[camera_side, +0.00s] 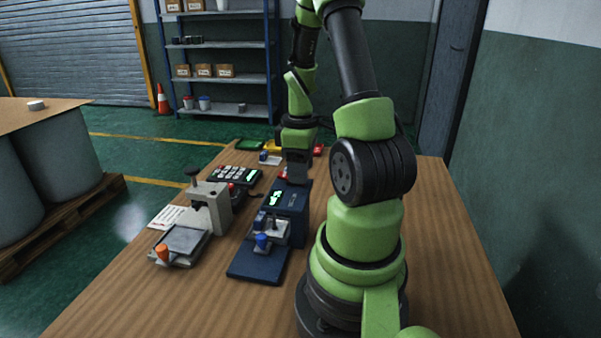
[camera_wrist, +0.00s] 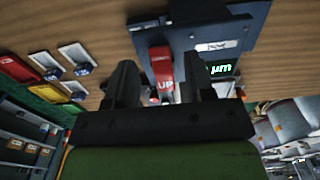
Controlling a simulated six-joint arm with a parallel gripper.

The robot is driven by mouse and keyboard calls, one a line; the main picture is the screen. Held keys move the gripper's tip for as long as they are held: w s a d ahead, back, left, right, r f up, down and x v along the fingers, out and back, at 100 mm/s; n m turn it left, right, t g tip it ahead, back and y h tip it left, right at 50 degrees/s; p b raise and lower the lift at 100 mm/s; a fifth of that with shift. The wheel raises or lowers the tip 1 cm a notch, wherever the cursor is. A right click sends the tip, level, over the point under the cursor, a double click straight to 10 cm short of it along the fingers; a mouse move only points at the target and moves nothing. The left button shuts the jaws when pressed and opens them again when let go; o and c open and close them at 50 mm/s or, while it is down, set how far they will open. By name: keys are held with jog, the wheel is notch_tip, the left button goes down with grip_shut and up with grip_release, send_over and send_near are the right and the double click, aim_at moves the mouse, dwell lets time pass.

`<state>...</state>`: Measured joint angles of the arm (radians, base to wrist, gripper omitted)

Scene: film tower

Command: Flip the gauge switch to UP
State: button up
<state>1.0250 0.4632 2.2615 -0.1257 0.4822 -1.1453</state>
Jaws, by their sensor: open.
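The dark blue gauge (camera_side: 290,201) stands on the wooden table with a lit green display (camera_side: 275,198). In the wrist view the gauge (camera_wrist: 245,22) fills the top right, and its display (camera_wrist: 221,69) ends in "µm". A red switch piece (camera_wrist: 161,64) sticks out from the gauge's edge, with "UP" lettered near its lower end. My gripper (camera_wrist: 160,80) is open, with one dark finger on each side of the red piece; contact cannot be told.
A grey clamp-like device (camera_side: 209,207) with an orange knob stands left of the gauge. A dark keypad (camera_side: 235,174) lies behind it. White, red and yellow pieces (camera_wrist: 20,68) lie to the left in the wrist view. Bare table (camera_side: 130,295) lies at the front left.

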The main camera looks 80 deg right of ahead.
jog(key=shift+f, duration=0.75)
grip_shut()
jog(key=shift+w, duration=0.1)
jog(key=shift+w+r+g, duration=0.15)
jog(key=shift+w+g, duration=0.1)
jog(key=shift+g, duration=0.95)
jog(key=shift+w+r+g, duration=0.15)
jog(key=shift+g, duration=1.15)
grip_release()
